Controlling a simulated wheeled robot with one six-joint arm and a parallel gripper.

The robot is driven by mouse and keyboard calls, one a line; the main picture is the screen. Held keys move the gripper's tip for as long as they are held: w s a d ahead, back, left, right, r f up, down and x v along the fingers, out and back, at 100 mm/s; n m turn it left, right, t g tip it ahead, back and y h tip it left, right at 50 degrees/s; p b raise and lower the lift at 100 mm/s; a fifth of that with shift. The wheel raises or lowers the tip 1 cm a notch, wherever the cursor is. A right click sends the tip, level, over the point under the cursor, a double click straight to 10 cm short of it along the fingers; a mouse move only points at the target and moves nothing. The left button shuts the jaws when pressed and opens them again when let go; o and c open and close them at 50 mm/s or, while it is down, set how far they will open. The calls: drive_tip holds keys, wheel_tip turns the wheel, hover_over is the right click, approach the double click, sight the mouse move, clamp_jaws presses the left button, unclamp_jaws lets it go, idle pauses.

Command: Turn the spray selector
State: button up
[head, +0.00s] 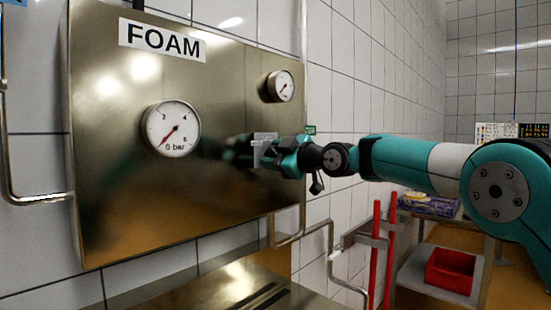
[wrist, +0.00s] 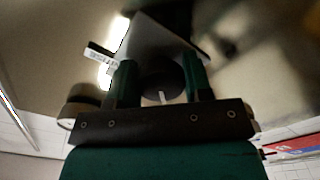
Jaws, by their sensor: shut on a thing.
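The spray selector (wrist: 162,84) is a dark round knob with a white mark, in front of a grey plate (wrist: 152,42) on the steel panel. My gripper (wrist: 160,84) is shut on the knob, one finger on each side of it. In the head view my gripper (head: 268,153) reaches the panel's right part from the right. The grey plate shows there as a pale square (head: 264,138), but the knob is hidden behind my gripper. A small label (wrist: 100,52) stands beside the plate in the wrist view; its text is unreadable.
The steel panel (head: 105,190) carries a FOAM sign (head: 162,40), a large gauge (head: 172,128) near zero and a smaller gauge (head: 280,86) above my gripper. Pipes (head: 331,240) run below. A trolley (head: 430,282) with a red bin (head: 450,271) stands at lower right.

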drive_tip(key=o, duration=0.9)
drive_tip(key=shift+w+d+r, duration=0.15)
drive_tip(key=shift+w+d, duration=0.1)
drive_tip(key=shift+s+a, duration=0.1)
drive_tip(key=b+v, duration=0.7)
drive_tip(key=v, duration=1)
drive_tip(key=shift+s, duration=0.1)
drive_tip(key=s+d+f+m+g+h+p, duration=0.2)
drive_tip(key=s+f, duration=0.4)
drive_tip(key=s, duration=0.6)
drive_tip(key=s+d+f+m+g+h+p, duration=0.2)
drive_tip(key=s+f+m+g+h+p, duration=0.2)
drive_tip(key=s, duration=0.8)
drive_tip(key=s+d+f+m+g+h+p, duration=0.2)
drive_tip(key=s+d+f+m+g+h, duration=0.1)
drive_tip(key=s+f, duration=0.7)
drive_tip(key=shift+s+f+m+g+h+p, duration=0.1)
drive_tip(key=shift+s+m+g+h+p, duration=0.15)
drive_tip(key=shift+s+m+g, duration=0.45)
drive_tip(key=shift+s+f+m+g+h+p, duration=0.15)
drive_tip(key=shift+s+m+g+h, duration=0.15)
drive_tip(key=shift+m, duration=0.7)
